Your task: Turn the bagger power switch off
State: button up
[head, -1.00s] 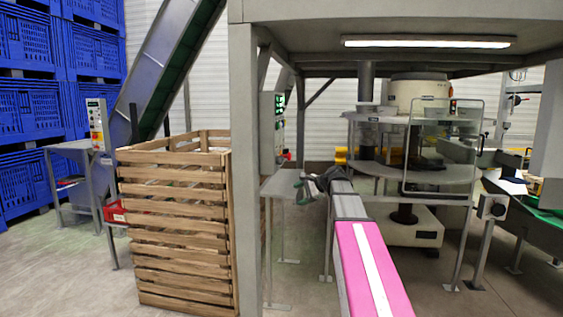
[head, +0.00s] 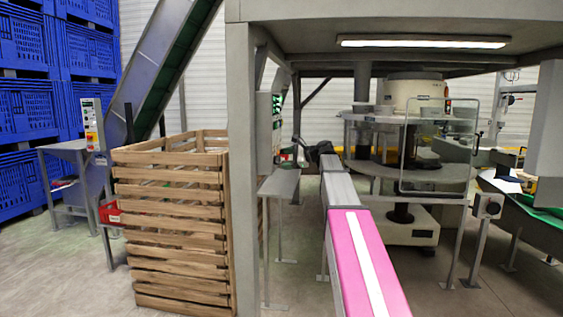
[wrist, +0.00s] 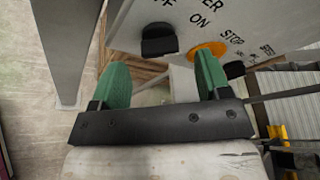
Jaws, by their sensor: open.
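The bagger panel (wrist: 225,22) is a pale grey box with dark lettering, at the top of the wrist view. Parts of "OFF", "ON" and "STOP" can be read. A black knob (wrist: 158,40), beside the OFF and ON lettering, looks like the power switch. Its exact setting cannot be told. My gripper (wrist: 160,62) has two green fingers, spread apart and empty. The knob shows just beyond the gap between them, apparently untouched. In the head view my gripper (head: 295,157) is small and dark near the grey control box (head: 265,120), at the end of my arm.
An orange stop-button base (wrist: 208,50) lies right of the knob, behind the right finger. Another black knob (wrist: 234,70) sits farther right. In the head view, a grey post (head: 242,170) and a wooden crate (head: 170,220) stand left of my arm. A bagging machine (head: 412,170) stands right.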

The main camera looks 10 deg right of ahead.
aim_at(277, 160)
jog(key=shift+x, duration=1.55)
jog(key=c, duration=0.9)
